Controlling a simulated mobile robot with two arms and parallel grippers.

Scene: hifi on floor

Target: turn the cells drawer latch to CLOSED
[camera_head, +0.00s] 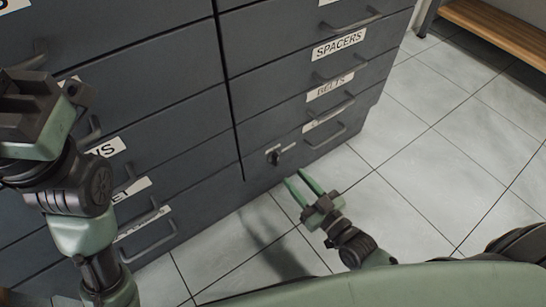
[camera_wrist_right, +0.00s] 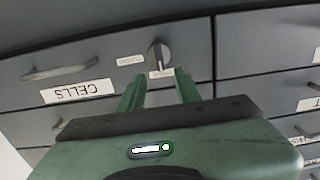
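The cells drawer (camera_head: 310,143) is the bottom drawer of the right-hand cabinet column and looks shut. Its CELLS label (camera_wrist_right: 75,91) reads upside down in the right wrist view. The latch (camera_head: 274,157) is a small dark knob on the drawer's left part. In the right wrist view the latch (camera_wrist_right: 158,55) has its lever roughly vertical, with one small label beside it and one below, too small to read surely. My right gripper (camera_head: 294,175) is open and empty, its fingers apart just short of the latch. My left gripper (camera_head: 40,110) is at the far left; its fingertips are unclear.
Other drawers with bar handles fill the cabinet, including SPACERS (camera_head: 338,45) and BELTS (camera_head: 330,86). The cells drawer's handle (camera_head: 325,136) sticks out right of the latch. The tiled floor (camera_head: 420,150) at right is clear. A wooden bench (camera_head: 500,35) stands at the back right.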

